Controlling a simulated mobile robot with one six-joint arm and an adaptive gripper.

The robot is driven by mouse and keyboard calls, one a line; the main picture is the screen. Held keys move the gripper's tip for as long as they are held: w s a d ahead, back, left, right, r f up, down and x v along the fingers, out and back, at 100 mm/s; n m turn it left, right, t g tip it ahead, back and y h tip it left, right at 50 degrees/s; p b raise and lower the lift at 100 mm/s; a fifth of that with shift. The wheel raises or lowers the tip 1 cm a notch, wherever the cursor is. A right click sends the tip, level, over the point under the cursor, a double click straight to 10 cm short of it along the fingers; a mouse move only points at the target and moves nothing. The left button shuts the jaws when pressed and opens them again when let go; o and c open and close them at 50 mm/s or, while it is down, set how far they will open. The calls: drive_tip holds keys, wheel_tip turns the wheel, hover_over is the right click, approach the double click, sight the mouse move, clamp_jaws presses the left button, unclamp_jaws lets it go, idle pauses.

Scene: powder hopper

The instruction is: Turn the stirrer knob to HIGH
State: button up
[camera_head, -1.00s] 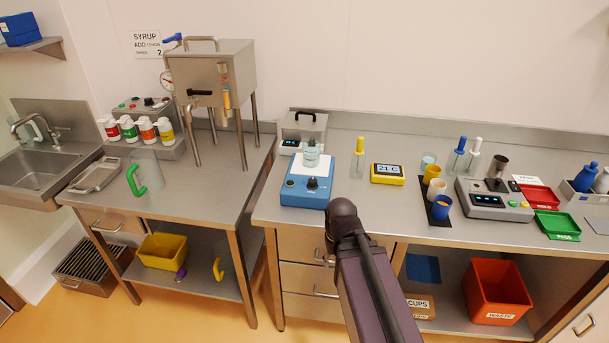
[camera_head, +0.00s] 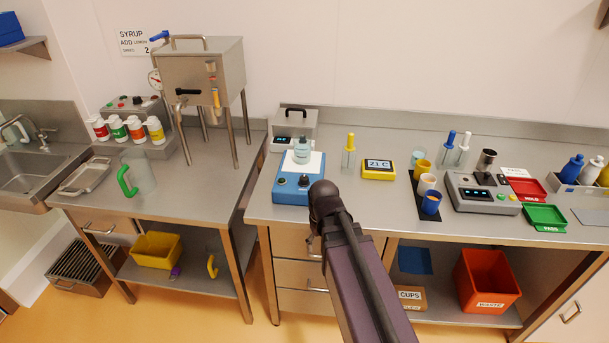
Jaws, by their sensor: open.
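The blue stirrer (camera_head: 291,196) stands at the front edge of the right counter. Its black knob (camera_head: 304,181) is on the right part of its sloped front face, with a small dark round control to the left. The pointer and the HIGH mark are too small to read. A clear bottle (camera_head: 302,152) stands on the stirrer's white top plate. My arm rises from the bottom of the picture, and its dark rounded joint is just right of the stirrer's front corner.
A grey metal box (camera_head: 297,122) is behind the stirrer. A yellow-capped tube (camera_head: 349,150) and a yellow timer (camera_head: 379,168) are to its right, with cups (camera_head: 427,182) beyond. A gap separates the left counter (camera_head: 190,195) from this one.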

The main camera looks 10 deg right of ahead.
sight(304, 178)
drive_tip(key=w+r+n+p, duration=0.7)
drive_tip(key=w+r+p, duration=0.1)
drive_tip(key=w, duration=0.4)
drive_tip(key=w+r+n+p, duration=0.7)
drive_tip(key=w+r+n, duration=0.1)
drive_tip(key=w, duration=0.5)
drive_tip(key=shift+w+r+p, duration=0.2)
drive_tip(key=shift+r+p, duration=0.2)
drive_tip(key=shift+r, duration=0.05)
drive_tip(key=shift+f, duration=0.15)
drive_tip(key=f+b, duration=0.6)
drive_tip(key=b, duration=0.1)
drive_tip(key=f+b, duration=0.6)
drive_tip(key=f, duration=0.1)
drive_tip(key=shift+w+f+b, duration=0.2)
drive_tip(key=shift+f+b, duration=0.05)
drive_tip(key=shift+b, duration=0.15)
drive_tip(key=shift+c, duration=0.2)
clamp_jaws()
drive_tip(key=shift+d, duration=0.1)
